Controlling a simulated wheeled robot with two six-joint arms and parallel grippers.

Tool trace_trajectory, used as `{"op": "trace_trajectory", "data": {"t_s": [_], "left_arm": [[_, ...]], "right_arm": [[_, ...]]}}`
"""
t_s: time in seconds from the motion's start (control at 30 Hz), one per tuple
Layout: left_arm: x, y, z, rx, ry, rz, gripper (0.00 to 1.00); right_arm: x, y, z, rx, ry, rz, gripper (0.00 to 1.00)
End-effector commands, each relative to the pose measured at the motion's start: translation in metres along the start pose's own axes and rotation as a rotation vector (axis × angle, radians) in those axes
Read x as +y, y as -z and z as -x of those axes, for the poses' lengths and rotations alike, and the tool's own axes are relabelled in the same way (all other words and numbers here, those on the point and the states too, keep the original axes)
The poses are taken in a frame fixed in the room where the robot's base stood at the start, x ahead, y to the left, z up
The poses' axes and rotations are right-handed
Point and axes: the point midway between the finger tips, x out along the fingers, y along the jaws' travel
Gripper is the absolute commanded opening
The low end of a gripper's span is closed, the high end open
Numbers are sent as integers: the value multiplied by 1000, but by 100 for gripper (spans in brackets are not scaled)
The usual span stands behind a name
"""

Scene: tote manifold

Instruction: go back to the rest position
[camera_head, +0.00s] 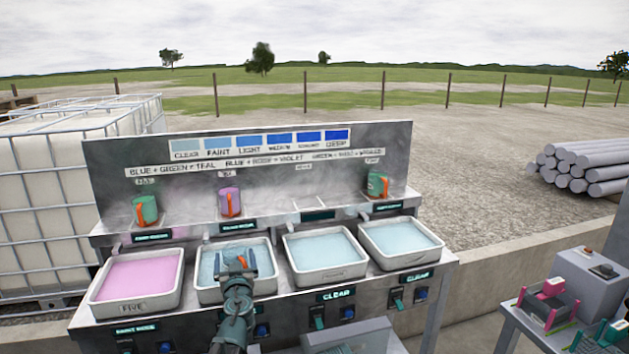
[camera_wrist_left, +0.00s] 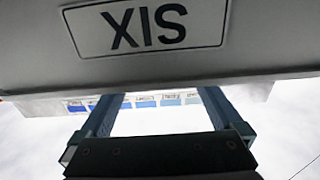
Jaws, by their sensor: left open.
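My left gripper (camera_head: 236,262) is in front of and over the second tray from the left (camera_head: 207,289), which holds pale blue liquid. It is open, with nothing seen between its fingers. In the left wrist view the gripper (camera_wrist_left: 158,105) shows two parted fingers, with a grey wall marked SIX (camera_wrist_left: 45,55), upside down, close by. I cannot tell whether the gripper touches the tray. My right gripper is not in view.
A pink tray (camera_head: 135,282) and two pale blue trays (camera_head: 327,279) (camera_head: 402,256) share the bench. Teal (camera_head: 146,208), purple (camera_head: 230,201) and green (camera_head: 377,186) cups stand behind, before a sign panel (camera_head: 110,180). A side table (camera_head: 535,335) stands right.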

Motion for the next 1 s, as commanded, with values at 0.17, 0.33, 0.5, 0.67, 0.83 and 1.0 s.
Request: {"op": "trace_trajectory", "data": {"t_s": [0.17, 0.33, 0.5, 0.67, 0.83, 1.0], "left_arm": [[0, 0, -33, 0, 1, 0, 100], [0, 1, -36, 0, 0, 0, 100], [0, 0, -36, 0, 0, 0, 100], [0, -1, -35, 0, 0, 0, 100], [0, 1, -23, 0, 0, 0, 100], [-1, 0, 9, 0, -2, 0, 100]], "right_arm": [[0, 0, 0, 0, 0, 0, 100], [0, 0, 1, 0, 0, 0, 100], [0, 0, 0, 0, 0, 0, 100], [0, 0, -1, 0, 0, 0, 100], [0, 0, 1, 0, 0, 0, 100], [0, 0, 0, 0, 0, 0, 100]]}}
